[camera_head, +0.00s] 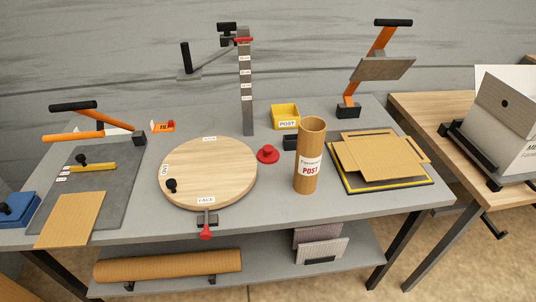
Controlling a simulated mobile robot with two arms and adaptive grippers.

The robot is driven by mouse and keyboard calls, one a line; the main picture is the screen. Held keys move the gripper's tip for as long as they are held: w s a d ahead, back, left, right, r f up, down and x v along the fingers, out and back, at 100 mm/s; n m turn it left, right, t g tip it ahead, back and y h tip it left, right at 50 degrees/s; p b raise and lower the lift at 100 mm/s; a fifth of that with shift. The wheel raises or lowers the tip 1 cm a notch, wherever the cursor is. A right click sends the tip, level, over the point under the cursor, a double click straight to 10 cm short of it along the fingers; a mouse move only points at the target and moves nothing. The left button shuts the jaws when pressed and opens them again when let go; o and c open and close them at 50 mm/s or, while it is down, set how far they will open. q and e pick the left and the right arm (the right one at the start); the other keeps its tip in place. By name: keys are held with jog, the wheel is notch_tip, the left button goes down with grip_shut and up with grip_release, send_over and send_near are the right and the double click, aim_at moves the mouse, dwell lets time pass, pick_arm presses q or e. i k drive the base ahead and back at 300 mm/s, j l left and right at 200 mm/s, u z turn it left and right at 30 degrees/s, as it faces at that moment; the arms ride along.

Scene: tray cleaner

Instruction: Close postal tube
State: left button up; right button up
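The postal tube (308,178) is a brown cardboard cylinder standing upright on the grey workbench, right of centre. It has a white label with red "POST" lettering. Its top end shows a brown, hollow-looking rim with no cap visible on it. A round red knobbed piece (268,154), possibly a cap, lies on the bench just left of the tube and apart from it. Neither of my grippers shows in the head view.
A round wooden board (208,170) lies left of the red piece. A yellow "POST" bin (285,115) stands behind the tube. Cardboard sheets (378,157) lie right, beneath a raised orange-armed press (383,68). A tall grey post (246,90) rises at the back.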

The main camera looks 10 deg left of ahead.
aim_at(312, 132)
jog(key=u, duration=1.35)
jog(key=k+l, duration=0.35)
jog(key=l, duration=0.25)
